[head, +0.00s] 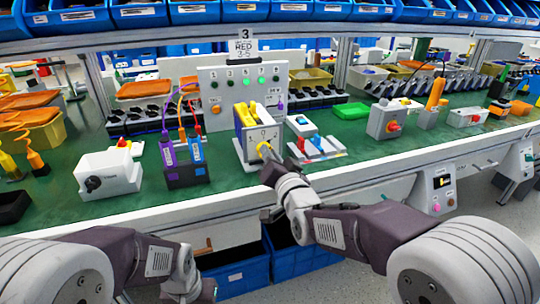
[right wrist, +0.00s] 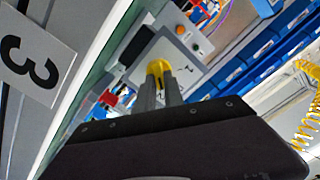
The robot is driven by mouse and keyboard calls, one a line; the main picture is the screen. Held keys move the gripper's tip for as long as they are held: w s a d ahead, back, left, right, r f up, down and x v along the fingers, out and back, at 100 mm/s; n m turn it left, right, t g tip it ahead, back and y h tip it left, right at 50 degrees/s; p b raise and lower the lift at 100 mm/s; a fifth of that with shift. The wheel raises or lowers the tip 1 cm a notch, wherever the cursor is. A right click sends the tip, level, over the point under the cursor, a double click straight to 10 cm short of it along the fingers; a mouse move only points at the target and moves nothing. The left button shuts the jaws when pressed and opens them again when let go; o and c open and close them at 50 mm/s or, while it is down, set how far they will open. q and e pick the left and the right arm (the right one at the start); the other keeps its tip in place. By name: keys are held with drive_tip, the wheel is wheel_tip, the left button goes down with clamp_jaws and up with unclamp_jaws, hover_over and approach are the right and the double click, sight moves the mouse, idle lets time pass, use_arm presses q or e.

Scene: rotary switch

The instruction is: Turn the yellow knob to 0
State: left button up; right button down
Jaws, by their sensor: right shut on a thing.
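The yellow knob (head: 262,147) is on the front of a white switch box (head: 247,147) near the middle of the bench in the head view. My right gripper (head: 266,161) reaches up to it from the front and is shut on it. The right wrist view shows the yellow knob (right wrist: 157,67) between the two grey fingers (right wrist: 160,88).
A purple and orange plug unit (head: 185,165) and a white box with a black knob (head: 110,173) stand to the left. A blue and red unit (head: 317,143) stands close on the right. A grey panel with green lights (head: 245,90) is behind. Green bench top lies bare in front.

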drive_tip(key=n, duration=0.3)
drive_tip(key=shift+s+a+n, duration=0.1)
drive_tip(key=shift+a+n, duration=0.05)
drive_tip(key=shift+n, duration=1.85)
drive_tip(key=c, duration=1.4)
unclamp_jaws()
drive_tip(key=shift+c, duration=0.2)
drive_tip(key=shift+s, duration=0.1)
